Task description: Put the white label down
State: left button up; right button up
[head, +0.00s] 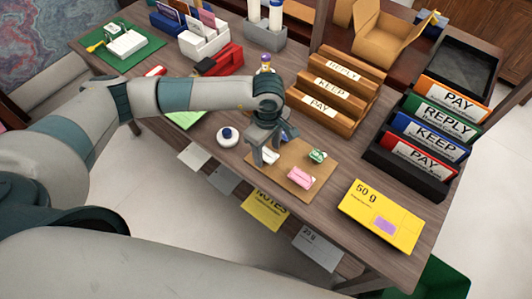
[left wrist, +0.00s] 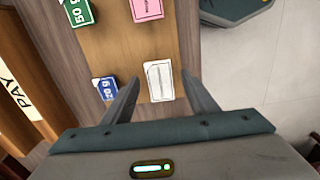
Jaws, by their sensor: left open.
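The white label (left wrist: 159,82) lies on a brown board between the two fingers of my left gripper (left wrist: 162,86) in the left wrist view, with a gap on either side. In the head view the white label (head: 270,156) shows partly beside a finger on the board (head: 298,190). My left gripper (head: 272,150) is open, pointing down over the board's left part. A pink label (head: 300,177), a green label (head: 317,156) and a blue label (left wrist: 105,88) lie on the same board. My right gripper is not in view.
A wooden stepped rack (head: 335,92) marked REPLY, KEEP and PAY stands behind the board. A black file holder (head: 408,175) with coloured binders stands at the right. A yellow 50 g envelope (head: 381,216) lies at the front right. A round white item (head: 227,136) sits left of the gripper.

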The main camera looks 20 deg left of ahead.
aim_at(268, 154)
pick_arm(q)
jog(key=c, duration=1.2)
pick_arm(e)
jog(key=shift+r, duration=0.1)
pick_arm(q)
jog(key=shift+r+p, duration=0.4)
jog(key=shift+p, duration=0.35)
notch_tip(268, 154, up, 3)
jog(key=b, duration=0.2)
jog(key=shift+w+b, duration=0.1)
jog(key=shift+b, duration=0.25)
jog(key=s+d+r+b, duration=0.3)
jog(key=d+r, duration=0.4)
jog(key=d, duration=0.4)
jog(key=shift+s+r+b, duration=0.2)
jog(key=shift+r+b, duration=0.15)
jog(key=shift+b, duration=0.2)
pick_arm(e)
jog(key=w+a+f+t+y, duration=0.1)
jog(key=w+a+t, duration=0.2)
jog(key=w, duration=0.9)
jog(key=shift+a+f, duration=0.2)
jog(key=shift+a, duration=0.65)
